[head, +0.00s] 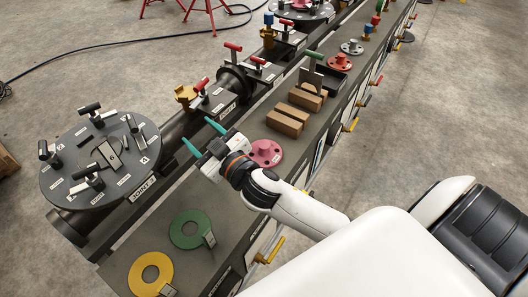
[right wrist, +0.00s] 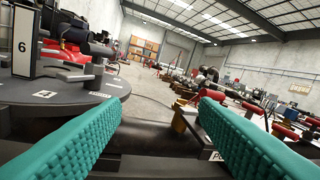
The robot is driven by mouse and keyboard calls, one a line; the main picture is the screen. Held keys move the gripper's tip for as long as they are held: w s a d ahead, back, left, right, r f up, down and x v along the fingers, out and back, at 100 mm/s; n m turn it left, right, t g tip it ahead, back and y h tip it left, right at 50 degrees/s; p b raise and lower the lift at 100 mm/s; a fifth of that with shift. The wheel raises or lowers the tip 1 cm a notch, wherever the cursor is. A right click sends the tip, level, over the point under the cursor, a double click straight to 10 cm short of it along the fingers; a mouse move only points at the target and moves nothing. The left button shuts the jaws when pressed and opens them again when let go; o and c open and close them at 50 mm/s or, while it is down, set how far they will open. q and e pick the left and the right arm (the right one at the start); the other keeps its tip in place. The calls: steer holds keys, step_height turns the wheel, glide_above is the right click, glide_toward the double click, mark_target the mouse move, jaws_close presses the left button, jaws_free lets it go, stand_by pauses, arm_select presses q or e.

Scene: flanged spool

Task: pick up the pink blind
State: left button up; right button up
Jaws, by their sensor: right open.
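The pink blind (head: 266,153), a round flange with holes and a raised hub, lies on the long dark bench. My right wrist hides part of its left edge. My right gripper (head: 203,136) is open and empty, its two teal fingers pointing away to the upper left, past the blind toward the pipe. In the right wrist view the two teal fingers (right wrist: 155,125) stand wide apart with nothing between them, and the pink blind does not show. My left gripper is not in view.
Wooden blocks (head: 289,118) lie just beyond the blind. A green ring (head: 181,236) and a yellow ring (head: 137,272) lie nearer on the bench. A red blind (head: 340,62) sits farther along. The round labelled plate (head: 60,185) stands at left.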

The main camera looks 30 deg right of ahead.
steer(key=a+r+n+g+y, duration=0.3)
steer(key=a+r+n+y, duration=0.5)
steer(key=n+y, duration=0.4)
steer(key=n+g+h, duration=0.5)
steer(key=g+h, duration=1)
glide_above(264, 144)
step_height(264, 144, down, 19)
steer(key=shift+r, duration=0.1)
steer(key=shift+f, duration=3)
jaws_close()
steer(key=shift+r, duration=0.1)
